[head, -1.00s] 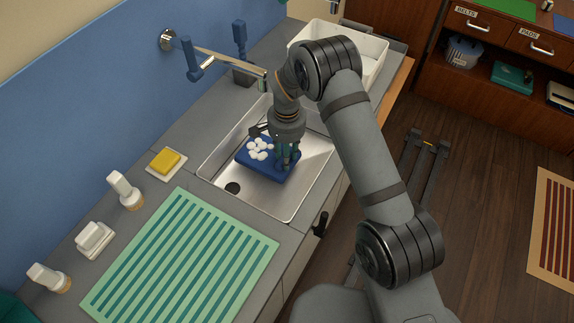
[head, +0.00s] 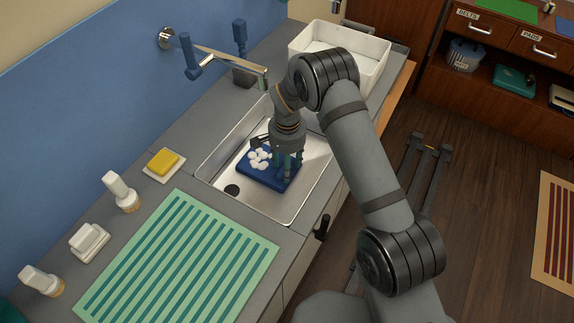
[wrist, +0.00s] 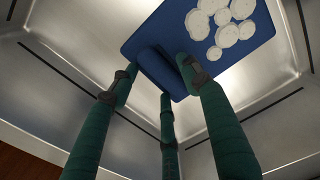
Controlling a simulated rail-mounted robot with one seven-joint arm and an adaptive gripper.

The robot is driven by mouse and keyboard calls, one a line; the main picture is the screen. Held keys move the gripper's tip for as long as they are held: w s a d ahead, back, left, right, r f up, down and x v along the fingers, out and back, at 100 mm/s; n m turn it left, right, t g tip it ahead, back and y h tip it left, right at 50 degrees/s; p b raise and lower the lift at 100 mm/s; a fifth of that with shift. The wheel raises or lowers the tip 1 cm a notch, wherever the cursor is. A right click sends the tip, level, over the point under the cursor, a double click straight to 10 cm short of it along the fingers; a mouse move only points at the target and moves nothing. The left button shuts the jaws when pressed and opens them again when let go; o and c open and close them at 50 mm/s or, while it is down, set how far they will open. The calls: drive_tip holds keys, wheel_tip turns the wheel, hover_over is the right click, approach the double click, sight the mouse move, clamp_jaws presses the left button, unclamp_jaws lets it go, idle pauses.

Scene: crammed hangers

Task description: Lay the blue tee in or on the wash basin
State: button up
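The blue tee (head: 262,179) is a flat, folded dark-blue bundle with a print of white round spots. It is inside the steel wash basin (head: 218,206), and I cannot tell whether it touches the floor. My gripper (head: 288,178) points down at the tee's right-hand part, inside the basin. In the wrist view, the tee (wrist: 149,33) has a raised blue roll along its near edge, and the green fingers of my gripper (wrist: 158,72) close around this roll. The basin's walls (wrist: 62,78) surround them. The fingertips partly hide the roll.
A tap (head: 225,62) reaches over the basin's back edge. A white bin (head: 375,68) stands beyond the basin.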

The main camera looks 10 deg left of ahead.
drive_tip(key=shift+r, duration=0.5)
wheel_tip(320, 180, up, 11)
drive_tip(key=b, duration=0.1)
drive_tip(key=shift+r+b, duration=0.2)
drive_tip(key=shift+b, duration=0.2)
drive_tip(key=shift+s, duration=0.1)
